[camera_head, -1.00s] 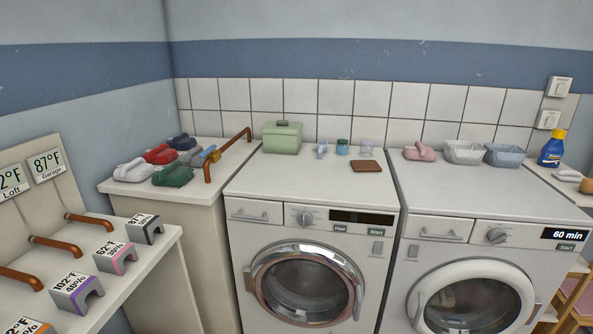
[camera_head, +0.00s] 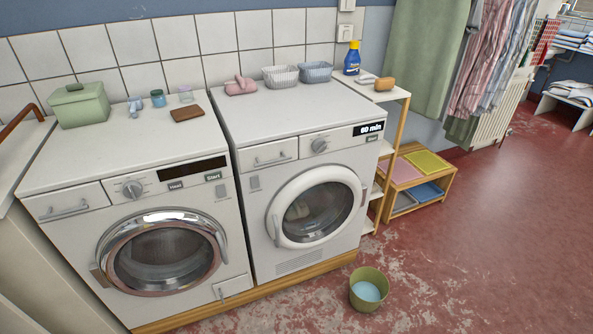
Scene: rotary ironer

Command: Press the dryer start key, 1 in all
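Two white front-loading machines stand side by side. The right machine (camera_head: 255,112) has a white door ring, a vent grille low on its front and a lit display (camera_head: 368,129) reading 60 min; it looks like the dryer. Its Start key (camera_head: 373,139) sits just under the display, small and unobstructed. The left machine (camera_head: 75,165) has a chrome door ring, a dark display (camera_head: 191,168), a Start key (camera_head: 213,176) and another labelled key (camera_head: 175,185) that looks like Heat. My gripper is not in view.
A green bucket (camera_head: 369,301) stands on the floor before the right machine. A narrow shelf (camera_head: 402,95) and a low wooden rack (camera_head: 446,186) stand to its right. Baskets (camera_head: 280,85) and small items lie on top. The red floor (camera_head: 500,250) at right is clear.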

